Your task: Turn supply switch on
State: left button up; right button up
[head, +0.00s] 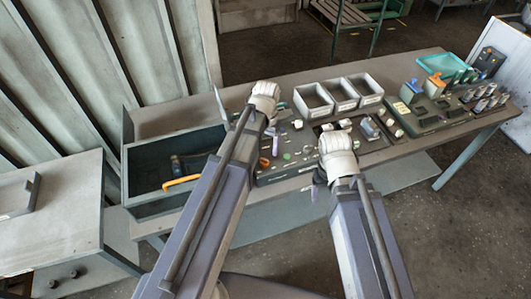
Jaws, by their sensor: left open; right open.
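I cannot tell which part is the supply switch; no label can be read at this size. A dark panel with small parts (290,171) lies on the bench between my arms, partly hidden by them. My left gripper (273,132) is open over the left part of this panel, below its pale wrist. My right gripper (322,182) is open at the panel's front right, near the bench's front edge. I see nothing held in either one. A dark unit with an orange part and a blue part (428,120) stands further right on the bench.
Three pale open bins (343,109) stand in a row at the back. A grey open box (150,180) with an orange-handled item is at left. A teal tray (446,63) and a dark device (489,60) are at far right. A grey cabinet (60,215) stands left.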

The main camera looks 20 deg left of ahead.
aim_at(264, 159)
pick_arm(q)
jog(key=shift+w+a+r, duration=0.15)
jog(key=shift+w+a, duration=0.15)
jog(key=shift+a, duration=0.1)
notch_tip(264, 159, down, 8)
jog(key=b, duration=0.8)
jog(key=shift+r, duration=0.1)
jog(key=shift+c, duration=0.2)
grip_shut()
